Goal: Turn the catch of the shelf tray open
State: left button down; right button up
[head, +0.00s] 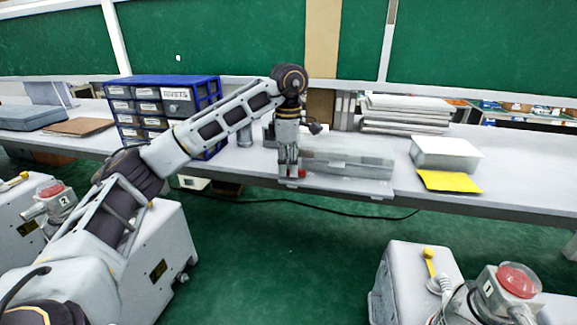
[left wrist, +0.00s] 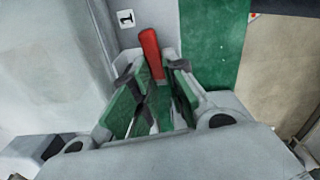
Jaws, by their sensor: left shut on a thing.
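The shelf tray (head: 350,184) is a light grey slab at the front edge of the long shelf, with a grey box-like body (head: 350,152) above it. Its red catch (head: 302,173) shows as a small red spot at the left end. In the left wrist view the catch is a red bar (left wrist: 151,52), slightly tilted, its lower end hidden between the fingers. My left gripper (head: 290,173) points down at the tray's left end and is shut on the catch; it fills the left wrist view (left wrist: 150,78). My right gripper is not in view.
A blue-framed drawer cabinet (head: 165,105) stands left of my arm. A white box (head: 445,153) and yellow cloth (head: 450,181) lie to the right. Pump units with red tops stand at front left (head: 50,190) and front right (head: 515,280). A black cable crosses the green floor.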

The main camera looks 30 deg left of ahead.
pick_arm(q)
jog(key=shift+w+m, duration=0.2)
jog(key=shift+m, duration=0.6)
jog(key=shift+a+r, duration=0.1)
jog(key=c, duration=1.4)
grip_release()
jog(key=shift+c, duration=0.2)
jog(key=shift+s, duration=0.15)
jog(key=shift+n, duration=0.5)
